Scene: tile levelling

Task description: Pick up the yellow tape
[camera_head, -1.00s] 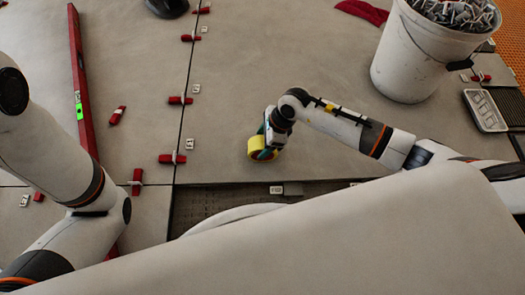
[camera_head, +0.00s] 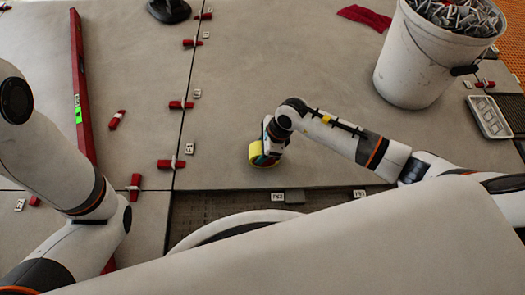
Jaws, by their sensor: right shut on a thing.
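The yellow tape (camera_head: 254,151) is a roll near the middle of the view, over the large grey tile. My right gripper (camera_head: 264,157) is at the roll's right side and shut on it. The fingers and the gripper body hide part of the roll. I cannot tell whether the roll touches the tile or is just above it. My left arm comes in from the left, but its gripper is out of view.
A white bucket (camera_head: 408,65) of clips stands at the top right, beside a grey tray (camera_head: 489,117). A red level (camera_head: 79,80) lies at left. Red wedges (camera_head: 171,163) and white clips line the tile joint. A red cloth (camera_head: 364,17) lies at the top. The central tile is mostly clear.

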